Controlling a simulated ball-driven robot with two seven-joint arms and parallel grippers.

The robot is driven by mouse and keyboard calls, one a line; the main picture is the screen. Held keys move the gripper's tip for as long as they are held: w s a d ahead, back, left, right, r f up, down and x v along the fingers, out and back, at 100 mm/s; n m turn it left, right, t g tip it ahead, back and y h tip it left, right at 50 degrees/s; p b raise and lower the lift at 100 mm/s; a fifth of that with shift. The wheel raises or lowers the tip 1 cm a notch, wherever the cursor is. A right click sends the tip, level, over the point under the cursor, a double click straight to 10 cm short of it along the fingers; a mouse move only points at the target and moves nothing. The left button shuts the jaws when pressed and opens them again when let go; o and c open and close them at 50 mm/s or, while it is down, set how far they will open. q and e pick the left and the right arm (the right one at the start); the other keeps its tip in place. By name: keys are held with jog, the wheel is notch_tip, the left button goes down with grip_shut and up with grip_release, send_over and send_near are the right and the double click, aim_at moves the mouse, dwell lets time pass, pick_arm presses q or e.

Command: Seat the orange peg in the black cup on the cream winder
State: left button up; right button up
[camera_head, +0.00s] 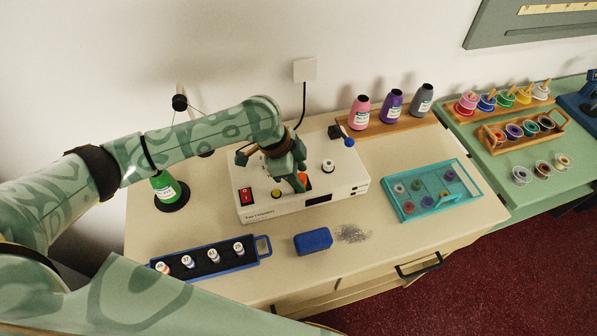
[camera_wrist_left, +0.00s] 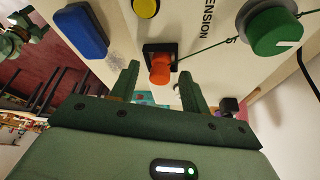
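The cream winder (camera_head: 332,197) stands mid-counter, partly hidden by my left arm. The orange peg (camera_head: 303,178) shows beside my left fingers on its top. In the left wrist view, the orange peg (camera_wrist_left: 160,70) stands at the square black cup (camera_wrist_left: 152,48), its near end sticking out; I cannot tell how deep it sits. My left gripper (camera_wrist_left: 159,72) is open, one finger on either side of the peg, with gaps visible to both. In the head view the left gripper (camera_head: 299,181) points down at the winder. A green patterned part at the wrist view's upper left may be my right gripper; its fingers are unclear.
The winder carries a red switch (camera_head: 245,196), a yellow button (camera_head: 276,194) and a white knob (camera_head: 328,165). A green thread cone (camera_head: 165,187) stands left. A blue sponge (camera_head: 313,240), blue spool tray (camera_head: 262,244) and teal tray (camera_head: 403,215) lie around it. Counter at front right is clear.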

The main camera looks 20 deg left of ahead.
pick_arm(q)
jog(key=p+v, duration=0.4)
jog(key=v, duration=1.2)
jog(key=shift+a+r, duration=0.1)
jog(key=shift+r, duration=0.05)
